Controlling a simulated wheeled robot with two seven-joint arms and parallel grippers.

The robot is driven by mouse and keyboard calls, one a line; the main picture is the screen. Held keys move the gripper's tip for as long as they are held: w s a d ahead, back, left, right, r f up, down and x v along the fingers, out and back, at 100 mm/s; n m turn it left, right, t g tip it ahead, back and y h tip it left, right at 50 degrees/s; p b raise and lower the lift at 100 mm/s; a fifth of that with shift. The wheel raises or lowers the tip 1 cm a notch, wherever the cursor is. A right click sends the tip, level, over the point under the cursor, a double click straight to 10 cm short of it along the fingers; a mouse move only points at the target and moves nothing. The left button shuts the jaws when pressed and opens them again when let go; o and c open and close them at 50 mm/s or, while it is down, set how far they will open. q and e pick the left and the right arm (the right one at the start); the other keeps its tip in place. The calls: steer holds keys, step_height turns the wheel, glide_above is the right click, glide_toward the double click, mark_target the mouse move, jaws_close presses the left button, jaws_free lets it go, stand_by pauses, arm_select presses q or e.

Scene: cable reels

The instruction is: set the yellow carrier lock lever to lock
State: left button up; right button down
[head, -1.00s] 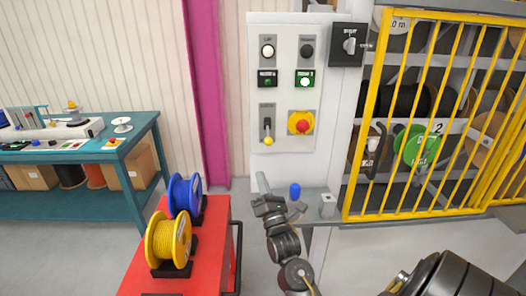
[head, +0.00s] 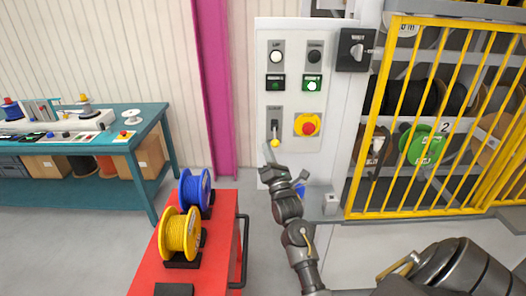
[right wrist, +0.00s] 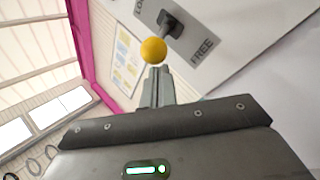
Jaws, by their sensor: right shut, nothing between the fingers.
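The lock lever is on a grey plate (head: 275,117) on the white control panel. Its yellow ball knob (head: 275,143) hangs at the plate's lower end in the head view. In the right wrist view the yellow knob (right wrist: 153,50) stands out in front of the plate (right wrist: 183,30), which reads "FREE" at one end and a partly cut-off "LO" at the other. My right gripper (head: 267,152) is shut and empty, its tips just below the knob. In the right wrist view the fingertips (right wrist: 158,72) are close under it; whether they touch is unclear. My left gripper is out of view.
Above the lever are push buttons (head: 276,57); beside it is a red emergency stop (head: 309,125) on yellow. A yellow cage gate (head: 440,115) stands to the right. A red cart (head: 221,230) with blue and yellow reels is at left. A ledge (head: 320,205) lies below the panel.

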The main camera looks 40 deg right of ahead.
steer(key=shift+s+d, duration=0.1)
steer(key=shift+s, duration=0.1)
steer(key=shift+r, duration=0.1)
